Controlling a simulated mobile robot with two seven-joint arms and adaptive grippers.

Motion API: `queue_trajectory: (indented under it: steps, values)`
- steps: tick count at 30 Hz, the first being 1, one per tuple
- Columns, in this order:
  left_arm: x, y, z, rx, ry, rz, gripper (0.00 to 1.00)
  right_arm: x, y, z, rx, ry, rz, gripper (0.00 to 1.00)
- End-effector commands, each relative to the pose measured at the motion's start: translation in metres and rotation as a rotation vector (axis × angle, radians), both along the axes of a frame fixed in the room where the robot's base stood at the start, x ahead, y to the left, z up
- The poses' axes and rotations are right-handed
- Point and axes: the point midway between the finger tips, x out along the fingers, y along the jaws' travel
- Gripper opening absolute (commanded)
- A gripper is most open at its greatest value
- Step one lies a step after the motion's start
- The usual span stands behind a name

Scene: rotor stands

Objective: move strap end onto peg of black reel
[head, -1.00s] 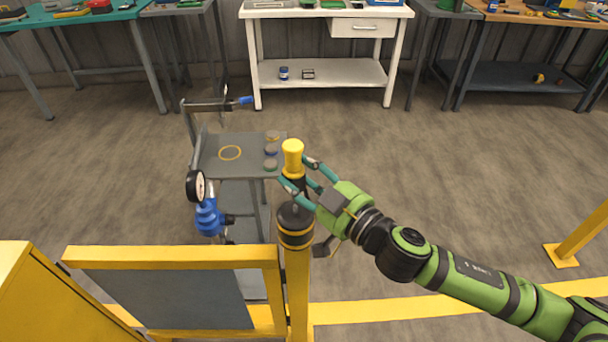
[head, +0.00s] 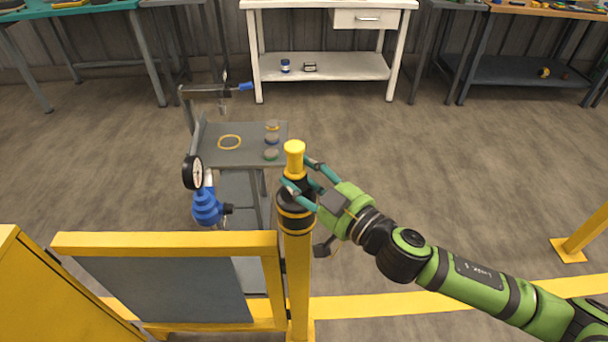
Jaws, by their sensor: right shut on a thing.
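My right gripper (head: 302,182) is shut on an upright yellow and black piece, and its teal fingers close on it from the right. The piece has a yellow cylindrical top (head: 294,160) with a wider rim; its lower part is black. Directly below it is a black reel-like head (head: 296,213) with thin yellow bands, on top of a yellow post (head: 298,280). The held piece overlaps the head in this view; I cannot tell whether they touch. No peg is clearly visible on the head, and no loose strap can be made out. My left gripper is out of view.
A yellow-framed grey panel (head: 165,243) adjoins the post on the left.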

Motion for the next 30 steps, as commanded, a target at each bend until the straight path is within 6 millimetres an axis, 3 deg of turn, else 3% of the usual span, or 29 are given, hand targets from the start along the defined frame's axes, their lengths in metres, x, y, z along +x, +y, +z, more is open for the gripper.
queue_trajectory:
  steps: [28, 29, 30]
  values:
    - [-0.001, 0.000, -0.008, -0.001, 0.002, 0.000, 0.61, 0.000, 0.000, -0.010, 0.001, -0.002, 0.000, 0.00]
    - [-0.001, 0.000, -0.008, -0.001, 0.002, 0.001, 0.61, 0.000, 0.000, -0.010, 0.001, -0.002, 0.000, 0.49]
    - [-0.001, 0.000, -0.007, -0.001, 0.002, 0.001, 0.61, 0.000, 0.000, -0.009, 0.001, -0.002, 0.000, 0.65]
